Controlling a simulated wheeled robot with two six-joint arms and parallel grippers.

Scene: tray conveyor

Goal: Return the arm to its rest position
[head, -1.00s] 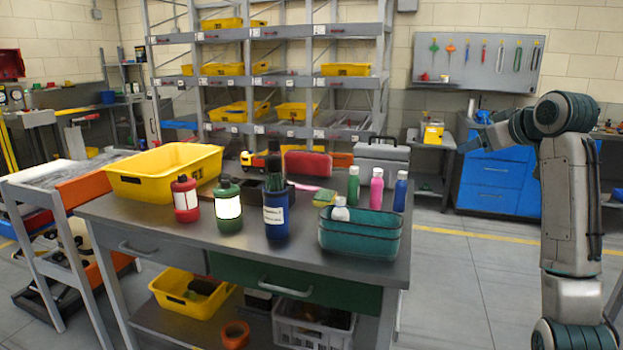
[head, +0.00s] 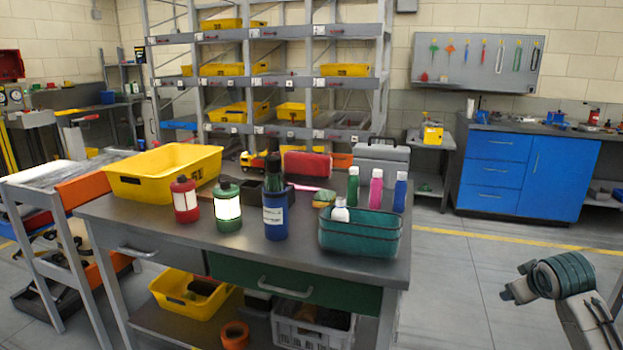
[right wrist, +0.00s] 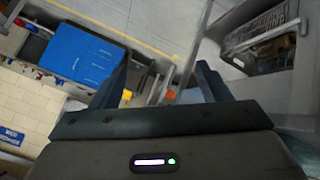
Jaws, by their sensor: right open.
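My right arm (head: 565,285) shows at the lower right of the head view, to the right of the workbench and clear of it. The camera looks tilted over the floor, with the blue cabinet (right wrist: 80,55) at the left and a basket under the workbench (right wrist: 265,45) at the upper right. My left arm and gripper are not in view.
The grey workbench (head: 185,232) carries a yellow bin (head: 150,185), a teal bin (head: 360,238), a blue container (head: 276,228), lanterns and bottles. A blue cabinet (head: 510,175) stands behind at the right. The floor (head: 450,280) between workbench and arm is clear.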

